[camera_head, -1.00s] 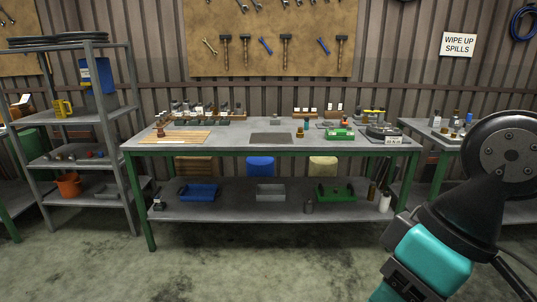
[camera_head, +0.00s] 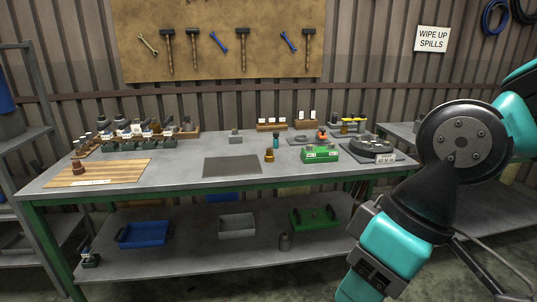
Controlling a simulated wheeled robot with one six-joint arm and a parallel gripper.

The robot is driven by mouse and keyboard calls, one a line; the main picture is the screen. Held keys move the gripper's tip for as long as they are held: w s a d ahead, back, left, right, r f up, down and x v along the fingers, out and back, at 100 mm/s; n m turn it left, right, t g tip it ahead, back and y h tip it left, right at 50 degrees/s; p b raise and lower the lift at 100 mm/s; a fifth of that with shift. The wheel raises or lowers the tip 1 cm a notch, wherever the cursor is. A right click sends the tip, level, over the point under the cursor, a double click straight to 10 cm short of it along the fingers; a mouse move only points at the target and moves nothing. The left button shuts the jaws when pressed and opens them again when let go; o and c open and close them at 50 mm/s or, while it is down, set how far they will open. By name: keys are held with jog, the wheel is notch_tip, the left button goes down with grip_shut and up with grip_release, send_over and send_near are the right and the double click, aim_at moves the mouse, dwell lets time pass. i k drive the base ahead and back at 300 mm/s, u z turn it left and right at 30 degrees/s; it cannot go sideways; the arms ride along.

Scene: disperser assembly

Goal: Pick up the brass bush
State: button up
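A small brass-coloured piece (camera_head: 269,155), which looks like the brass bush, stands on the grey workbench top (camera_head: 200,190). It is just right of a dark grey mat and left of a green block. A small teal-topped item (camera_head: 276,141) stands right behind it. My arm with its teal and black links fills the right side of the view, in front of the bench. My gripper's fingers do not show. Nothing covers the brass piece.
A wooden board (camera_head: 120,172) with a reddish-brown part lies at the left. The dark mat (camera_head: 232,166) is bare. A green block (camera_head: 320,154) and a round dark fixture (camera_head: 370,147) stand at the right. Racks of parts line the back. Bins sit on the lower shelf.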

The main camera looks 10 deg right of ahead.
aim_at(270, 157)
jog(key=u, duration=0.65)
jog(key=i, duration=2.1)
jog(key=z, duration=1.05)
jog(key=i, duration=0.7)
jog(key=z, duration=0.7)
